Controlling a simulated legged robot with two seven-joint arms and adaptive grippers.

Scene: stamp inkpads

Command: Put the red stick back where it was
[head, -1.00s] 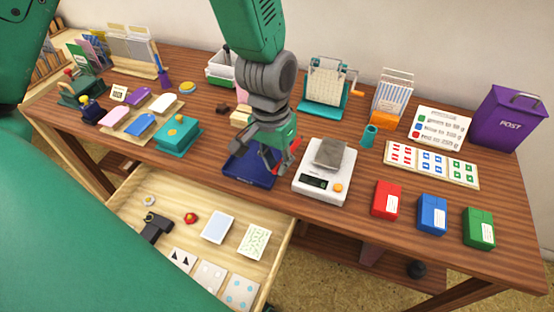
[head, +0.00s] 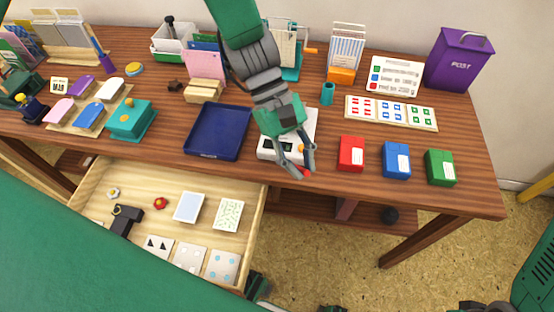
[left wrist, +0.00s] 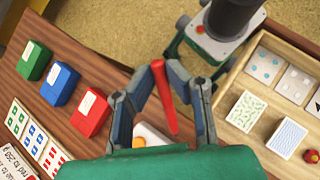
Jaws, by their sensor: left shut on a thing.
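The red stick (left wrist: 165,97) is held between the fingertips of my left gripper (left wrist: 160,74) in the left wrist view. In the head view only a small red end (head: 305,172) of it shows at the fingertips. My left gripper (head: 295,168) is shut on the stick, at the table's front edge by the white scale (head: 270,147). My gripper and wrist hide much of the scale and whatever is on it. The stick appears clear of the table top, but its exact height is hard to tell. My right gripper's fingers do not show.
An empty blue tray (head: 218,130) lies left of the scale. Red (head: 351,154), blue (head: 396,160) and green (head: 440,167) boxes stand to the right. Below the front edge, an open drawer (head: 255,205) holds cards, a red knob and a black tool. A teal cup (head: 327,93) stands behind.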

